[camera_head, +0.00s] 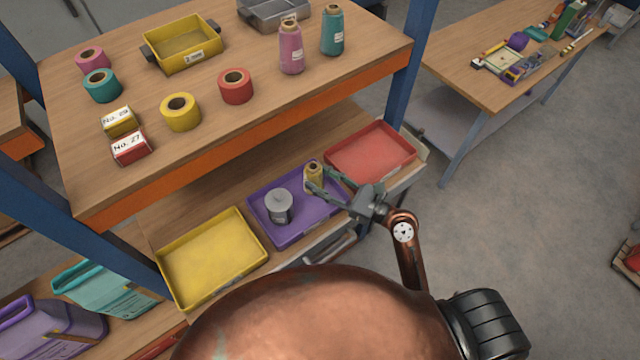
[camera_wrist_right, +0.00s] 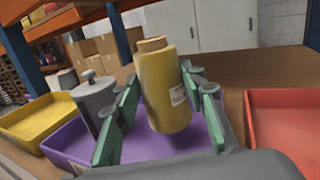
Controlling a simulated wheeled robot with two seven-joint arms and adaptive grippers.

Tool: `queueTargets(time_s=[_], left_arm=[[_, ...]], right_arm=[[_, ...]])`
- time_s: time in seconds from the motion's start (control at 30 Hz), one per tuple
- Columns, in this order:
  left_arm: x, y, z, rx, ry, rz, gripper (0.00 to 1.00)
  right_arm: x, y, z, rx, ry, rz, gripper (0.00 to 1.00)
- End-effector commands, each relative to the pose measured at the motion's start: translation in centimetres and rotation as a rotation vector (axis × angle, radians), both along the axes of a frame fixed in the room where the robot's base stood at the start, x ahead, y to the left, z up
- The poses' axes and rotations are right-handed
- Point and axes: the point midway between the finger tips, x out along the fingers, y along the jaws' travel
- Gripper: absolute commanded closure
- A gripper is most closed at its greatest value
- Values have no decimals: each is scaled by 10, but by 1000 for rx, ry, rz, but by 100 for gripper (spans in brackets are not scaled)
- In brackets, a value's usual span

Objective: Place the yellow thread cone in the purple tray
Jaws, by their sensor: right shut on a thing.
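The yellow thread cone (camera_head: 314,174) is in my right gripper (camera_head: 325,184), over the right part of the purple tray (camera_head: 262,231). In the right wrist view the cone (camera_wrist_right: 163,90) stands nearly upright, slightly tilted, between the green-padded fingers (camera_wrist_right: 160,122). Its base appears over the purple tray (camera_wrist_right: 75,147); I cannot tell whether it touches the tray floor. A grey lidded canister (camera_head: 279,207) stands in the same tray, left of the cone, and also shows in the wrist view (camera_wrist_right: 94,97). My left gripper is not in view.
A yellow tray (camera_head: 213,262) lies left of the purple tray and a red tray (camera_head: 372,152) right of it. The upper shelf (camera_head: 215,120) overhangs behind, carrying tape rolls, boxes, a yellow bin (camera_head: 183,47), and pink (camera_head: 291,50) and teal (camera_head: 332,32) cones.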

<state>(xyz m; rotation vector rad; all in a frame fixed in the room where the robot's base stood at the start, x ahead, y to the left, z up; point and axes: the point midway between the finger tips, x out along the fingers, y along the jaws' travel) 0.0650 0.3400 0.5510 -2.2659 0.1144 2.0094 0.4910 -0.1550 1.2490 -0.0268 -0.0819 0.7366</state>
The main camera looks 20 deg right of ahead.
Motion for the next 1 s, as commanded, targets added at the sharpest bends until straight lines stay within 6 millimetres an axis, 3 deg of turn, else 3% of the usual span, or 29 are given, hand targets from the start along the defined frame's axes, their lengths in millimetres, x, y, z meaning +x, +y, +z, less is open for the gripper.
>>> queueTargets(time_s=[0.2,0.43,0.47,0.7,1.0], left_arm=[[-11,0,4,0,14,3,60],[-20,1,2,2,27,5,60],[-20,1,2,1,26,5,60],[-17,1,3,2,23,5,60],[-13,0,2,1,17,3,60]], right_arm=[[0,1,-29,3,4,-1,93],[0,1,-33,-1,3,0,93],[0,1,-34,-2,4,0,61],[0,1,-33,-1,4,0,45],[-1,0,-33,-1,2,0,44]])
